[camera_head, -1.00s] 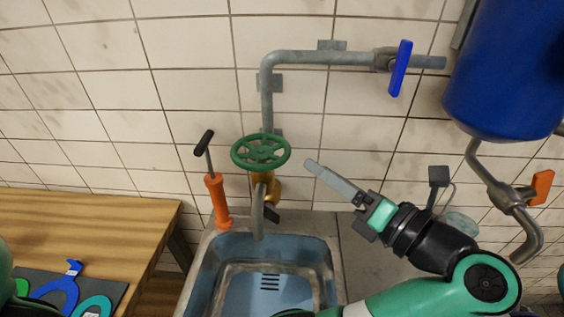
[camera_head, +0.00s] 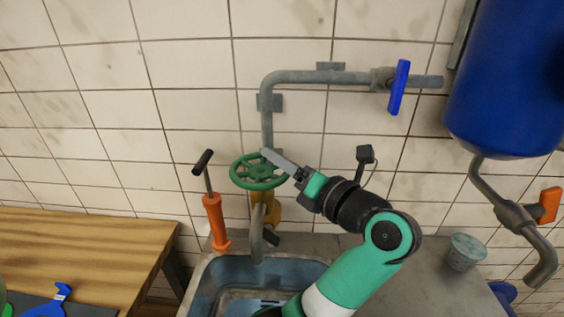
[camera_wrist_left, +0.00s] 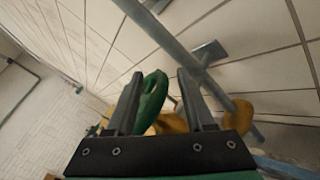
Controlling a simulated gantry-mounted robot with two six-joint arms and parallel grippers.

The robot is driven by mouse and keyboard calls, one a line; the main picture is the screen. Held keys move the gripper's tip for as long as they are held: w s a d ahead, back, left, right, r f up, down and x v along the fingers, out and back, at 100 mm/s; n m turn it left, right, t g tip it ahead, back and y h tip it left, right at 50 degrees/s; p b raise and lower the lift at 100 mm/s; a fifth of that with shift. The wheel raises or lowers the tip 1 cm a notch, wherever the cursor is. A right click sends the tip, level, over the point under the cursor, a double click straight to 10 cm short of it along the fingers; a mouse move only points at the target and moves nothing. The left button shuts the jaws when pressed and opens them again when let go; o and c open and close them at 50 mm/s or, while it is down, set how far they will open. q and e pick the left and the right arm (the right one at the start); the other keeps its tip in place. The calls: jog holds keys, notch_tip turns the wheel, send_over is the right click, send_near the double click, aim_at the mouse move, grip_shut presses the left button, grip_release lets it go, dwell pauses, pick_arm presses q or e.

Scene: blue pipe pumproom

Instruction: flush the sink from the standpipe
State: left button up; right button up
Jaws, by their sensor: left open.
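The standpipe (camera_head: 267,125) is a grey wall pipe. It has a green handwheel (camera_head: 246,172) on a brass valve body (camera_head: 273,208) and a curved grey spout (camera_head: 257,235) above the blue-grey sink (camera_head: 219,283). My left gripper (camera_head: 268,155) is at the right and back side of the handwheel's rim. In the left wrist view my gripper (camera_wrist_left: 159,77) is open, and part of the green handwheel (camera_wrist_left: 152,92) shows between its fingers, nearer the left one. I cannot tell whether they touch. My right gripper is not in view.
A blue lever (camera_head: 399,87) is on the upper pipe. A blue tank (camera_head: 505,80) with an orange-handled valve (camera_head: 548,205) hangs at right. An orange pump (camera_head: 215,222) stands left of the spout. A cup (camera_head: 465,252) stands on the counter, and a wooden table (camera_head: 90,245) is at left.

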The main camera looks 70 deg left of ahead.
pick_arm(q)
jog(key=shift+c, duration=0.3)
jog(key=c, duration=0.7)
jog(key=shift+f, duration=0.15)
grip_shut()
